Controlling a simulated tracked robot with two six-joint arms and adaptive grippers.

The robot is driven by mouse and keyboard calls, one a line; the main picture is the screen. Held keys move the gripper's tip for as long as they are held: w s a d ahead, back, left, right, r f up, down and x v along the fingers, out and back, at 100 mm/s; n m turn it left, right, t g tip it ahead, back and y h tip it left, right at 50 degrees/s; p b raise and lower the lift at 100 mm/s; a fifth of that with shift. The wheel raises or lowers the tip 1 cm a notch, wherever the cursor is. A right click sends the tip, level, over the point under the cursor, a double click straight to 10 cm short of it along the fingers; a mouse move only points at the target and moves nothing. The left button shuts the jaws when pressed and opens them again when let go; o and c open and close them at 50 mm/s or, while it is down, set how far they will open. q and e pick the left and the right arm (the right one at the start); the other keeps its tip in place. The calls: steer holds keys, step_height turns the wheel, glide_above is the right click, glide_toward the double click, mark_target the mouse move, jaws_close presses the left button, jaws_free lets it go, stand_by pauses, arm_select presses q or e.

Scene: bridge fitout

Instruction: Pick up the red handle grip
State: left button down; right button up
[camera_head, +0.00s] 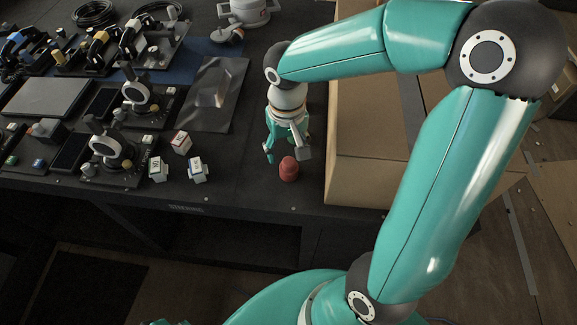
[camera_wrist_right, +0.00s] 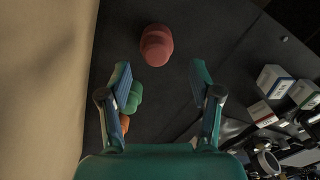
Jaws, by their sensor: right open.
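The red handle grip (camera_head: 289,169) stands on the dark table near its front edge, left of a cardboard box. My right gripper (camera_head: 286,155) is just behind and above it, pointing down, with its fingers apart. In the right wrist view the red grip (camera_wrist_right: 156,45) lies beyond the open fingertips (camera_wrist_right: 160,75), a little left of the middle between them. Nothing is between the fingers at the grip. A green piece (camera_wrist_right: 133,97) and an orange piece (camera_wrist_right: 124,123) show by the left finger.
The cardboard box (camera_head: 368,165) stands close on the right of the gripper. Several small white blocks (camera_head: 197,170) and control panels (camera_head: 110,150) stand to the left. A grey sheet (camera_head: 212,95) lies behind them. The table between the blocks and the grip is clear.

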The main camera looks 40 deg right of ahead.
mark_target(289, 161)
steer(key=shift+d+f, duration=0.15)
steer(key=shift+f, duration=1.25)
steer(key=shift+d+f, duration=0.1)
steer(key=shift+f, duration=1.25)
jaws_close()
